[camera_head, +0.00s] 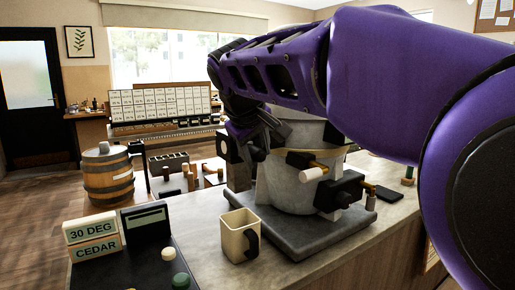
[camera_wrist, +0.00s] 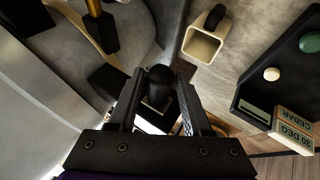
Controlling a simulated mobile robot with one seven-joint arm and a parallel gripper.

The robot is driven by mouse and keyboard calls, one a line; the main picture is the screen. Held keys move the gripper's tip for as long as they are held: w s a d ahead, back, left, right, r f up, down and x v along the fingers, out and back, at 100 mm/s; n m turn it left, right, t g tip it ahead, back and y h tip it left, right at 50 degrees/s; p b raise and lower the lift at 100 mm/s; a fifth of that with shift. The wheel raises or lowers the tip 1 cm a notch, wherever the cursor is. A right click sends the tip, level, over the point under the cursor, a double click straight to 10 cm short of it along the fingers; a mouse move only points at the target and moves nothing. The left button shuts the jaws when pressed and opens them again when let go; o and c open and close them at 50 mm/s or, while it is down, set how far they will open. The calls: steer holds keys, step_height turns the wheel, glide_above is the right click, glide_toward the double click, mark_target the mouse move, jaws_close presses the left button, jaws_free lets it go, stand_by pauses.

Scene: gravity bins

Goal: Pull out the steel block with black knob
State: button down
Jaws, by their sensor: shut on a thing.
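In the wrist view the black knob (camera_wrist: 160,76) stands between the two fingers of my gripper (camera_wrist: 160,88), which is shut on it. A small part of the steel block (camera_wrist: 153,101) shows below the knob; the rest is hidden by the knob and fingers. In the camera_head view my gripper (camera_head: 252,137) is at the left side of the grey vessel (camera_head: 290,187), beside a black bracket (camera_head: 239,172). The knob and block cannot be made out clearly there. I cannot tell how far the block sits in its housing.
The vessel stands on a grey base plate (camera_head: 318,236) on the counter. A cream mug (camera_head: 239,235) stands in front of it. A black tray (camera_head: 130,262) with "30 DEG" and "CEDAR" blocks (camera_head: 92,228) lies at the left. A wooden barrel (camera_head: 107,177) stands behind.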

steer(key=shift+s+d+b, duration=0.45)
steer(key=shift+s+d, duration=0.15)
steer(key=shift+s, duration=0.3)
stand_by(0.4)
steer(key=s+d, duration=0.5)
steer(key=s, duration=0.3)
steer(key=shift+s+d+r, duration=0.15)
steer(key=shift+s+d, duration=0.1)
steer(key=shift+d, duration=0.1)
stand_by(0.7)
